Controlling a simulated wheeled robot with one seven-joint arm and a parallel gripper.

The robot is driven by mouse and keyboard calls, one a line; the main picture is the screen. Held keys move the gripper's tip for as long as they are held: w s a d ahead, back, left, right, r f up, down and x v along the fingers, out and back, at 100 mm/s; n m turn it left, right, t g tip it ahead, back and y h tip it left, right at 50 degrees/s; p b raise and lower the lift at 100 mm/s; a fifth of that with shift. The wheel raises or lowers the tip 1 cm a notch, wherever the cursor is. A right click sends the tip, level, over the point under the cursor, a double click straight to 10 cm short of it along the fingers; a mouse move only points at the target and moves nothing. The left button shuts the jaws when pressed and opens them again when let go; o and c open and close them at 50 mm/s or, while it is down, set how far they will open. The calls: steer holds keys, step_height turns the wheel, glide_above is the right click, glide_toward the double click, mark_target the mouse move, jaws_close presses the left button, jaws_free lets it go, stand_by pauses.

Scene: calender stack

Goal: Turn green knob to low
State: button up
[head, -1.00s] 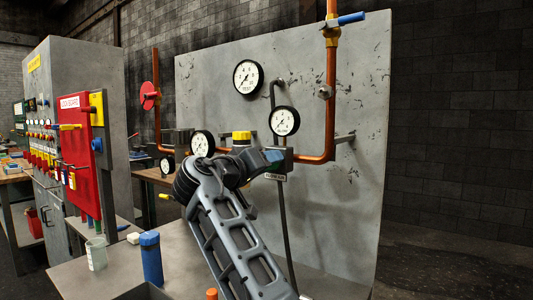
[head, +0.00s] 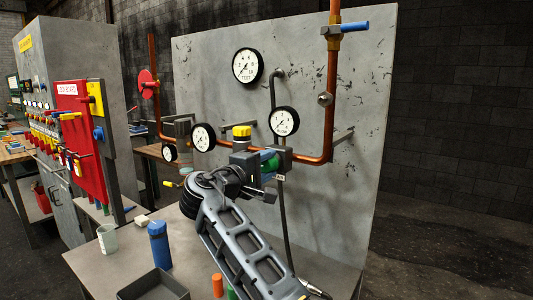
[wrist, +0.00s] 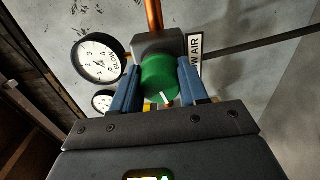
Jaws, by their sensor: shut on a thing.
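The green knob (wrist: 160,78) sits on a dark valve body (wrist: 160,42) on the copper pipe. A pale pointer mark shows on the knob's face, toward the lower right in the wrist view. My gripper (wrist: 158,88) is shut on the knob, with one blue finger on each side. In the head view my gripper (head: 258,165) reaches the valve below the right gauge, and the green knob (head: 271,164) is partly hidden by it. The gauge beside the valve (wrist: 99,57) reads near the low end of its dial. The knob's scale markings cannot be seen.
The grey panel (head: 210,75) stands behind the valve. A yellow-capped fitting (head: 241,132) and another gauge (head: 202,137) are just left of it. A blue bottle (head: 159,244), a cup (head: 107,238) and a dark tray (head: 153,286) stand on the bench below.

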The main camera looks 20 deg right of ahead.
steer(key=n+p, duration=0.1)
steer(key=n, duration=0.3)
steer(key=shift+f+n+p, duration=0.2)
steer(key=shift+n+p, duration=0.1)
steer(key=shift+p, duration=0.05)
steer(key=n, duration=0.4)
steer(key=shift+n, duration=0.3)
steer(key=o, duration=1.1)
steer(key=shift+r, duration=0.2)
steer(key=shift+c, duration=0.2)
steer(key=shift+a, duration=0.15)
steer(key=b+v, duration=0.1)
steer(key=v, duration=0.6)
steer(key=shift+s+a+b, duration=0.2)
steer(key=shift+s+b, duration=0.05)
steer(key=shift+b, duration=0.1)
